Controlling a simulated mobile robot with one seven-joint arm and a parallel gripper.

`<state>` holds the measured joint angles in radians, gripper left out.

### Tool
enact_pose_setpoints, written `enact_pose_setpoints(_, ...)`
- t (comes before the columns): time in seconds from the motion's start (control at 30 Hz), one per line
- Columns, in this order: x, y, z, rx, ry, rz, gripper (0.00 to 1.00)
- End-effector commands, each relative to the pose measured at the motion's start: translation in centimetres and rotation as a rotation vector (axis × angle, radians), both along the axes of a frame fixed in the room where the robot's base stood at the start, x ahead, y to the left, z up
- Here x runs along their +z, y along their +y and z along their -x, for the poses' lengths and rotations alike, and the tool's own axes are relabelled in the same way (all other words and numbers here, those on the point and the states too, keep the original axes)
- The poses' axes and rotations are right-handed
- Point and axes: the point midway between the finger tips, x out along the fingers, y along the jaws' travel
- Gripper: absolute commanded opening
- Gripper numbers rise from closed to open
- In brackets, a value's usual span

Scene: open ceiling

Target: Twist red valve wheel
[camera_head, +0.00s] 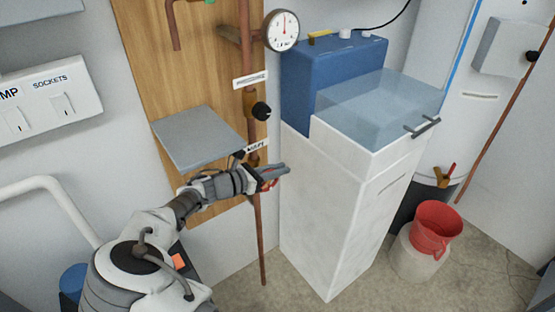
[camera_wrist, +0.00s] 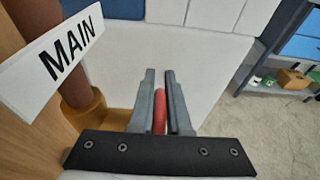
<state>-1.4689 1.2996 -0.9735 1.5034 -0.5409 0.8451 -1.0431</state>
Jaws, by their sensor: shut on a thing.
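My gripper (camera_head: 284,169) reaches across the copper pipe (camera_head: 259,215) on the wooden board in the head view. In the wrist view its two grey fingers (camera_wrist: 160,78) are closed around a narrow red part (camera_wrist: 159,112), which I take to be the valve wheel seen edge-on. A bit of red (camera_head: 268,184) also shows at the fingers in the head view. Most of the wheel is hidden by my gripper. A brass fitting (camera_wrist: 86,112) on the pipe is left of the fingers, beside a white label reading MAIN (camera_wrist: 55,52).
A grey panel (camera_head: 198,138) juts out just above my arm. A black knob (camera_head: 262,111) and a gauge (camera_head: 283,30) are higher on the pipe. A white cabinet (camera_head: 325,220) stands close right of my gripper. A red bucket (camera_head: 432,232) is at right.

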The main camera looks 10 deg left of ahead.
Motion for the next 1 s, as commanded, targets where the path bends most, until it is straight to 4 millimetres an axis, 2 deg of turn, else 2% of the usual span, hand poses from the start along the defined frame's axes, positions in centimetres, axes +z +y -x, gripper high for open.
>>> enact_pose_setpoints(0.47, -0.26, -0.09, 0.0, -0.002, 0.033, -0.03, 0.0)
enact_pose_setpoints(0.5, -0.26, -0.09, 0.01, -0.002, 0.033, -0.03, 0.17)
enact_pose_setpoints(0.67, -0.23, -0.07, 0.0, -0.001, 0.033, -0.029, 0.45)
enact_pose_setpoints(1.0, -0.06, 0.17, 0.17, 0.0, 0.032, -0.03, 0.45)
